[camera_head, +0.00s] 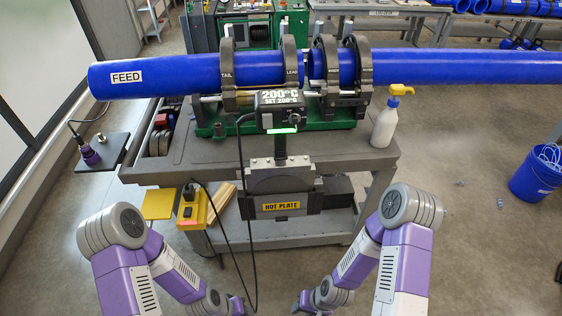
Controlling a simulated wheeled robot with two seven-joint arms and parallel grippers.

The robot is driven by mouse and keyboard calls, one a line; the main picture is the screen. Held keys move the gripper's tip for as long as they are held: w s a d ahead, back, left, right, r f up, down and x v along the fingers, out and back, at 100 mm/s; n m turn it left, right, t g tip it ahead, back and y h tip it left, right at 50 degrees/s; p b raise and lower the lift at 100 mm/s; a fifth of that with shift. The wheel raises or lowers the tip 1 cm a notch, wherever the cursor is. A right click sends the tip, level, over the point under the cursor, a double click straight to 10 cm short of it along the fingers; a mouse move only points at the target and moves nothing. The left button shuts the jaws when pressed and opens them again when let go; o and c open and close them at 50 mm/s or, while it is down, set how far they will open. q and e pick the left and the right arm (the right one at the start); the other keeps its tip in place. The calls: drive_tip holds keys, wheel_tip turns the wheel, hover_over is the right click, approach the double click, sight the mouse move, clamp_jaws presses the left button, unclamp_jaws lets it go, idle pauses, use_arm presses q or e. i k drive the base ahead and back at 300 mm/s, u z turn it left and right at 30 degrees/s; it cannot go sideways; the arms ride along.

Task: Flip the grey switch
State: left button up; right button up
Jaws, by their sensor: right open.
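I cannot clearly make out a grey switch. A yellow box (210,206) with a dark plug (188,196) and a small red patch stands on the cart's lower left side, and its details are too small to tell. The hot plate unit (282,206) hangs at the cart's front, below a display (281,98) reading 200°C with a lit green strip. My right gripper (299,306) is open and low at the bottom edge, below the hot plate and apart from it. My left arm's wrist (215,302) is at the bottom edge, with its fingers unclear.
A blue pipe (180,74) marked FEED lies in the clamps on the grey cart (190,172). A black cable hangs before the cart between my arms. A blue bucket (535,178) stands right. Floor between is mostly clear.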

sight(267, 118)
drive_tip(key=k, duration=0.5)
drive_tip(key=u, duration=0.95)
drive_tip(key=i, duration=0.95)
drive_tip(key=z, duration=2.1)
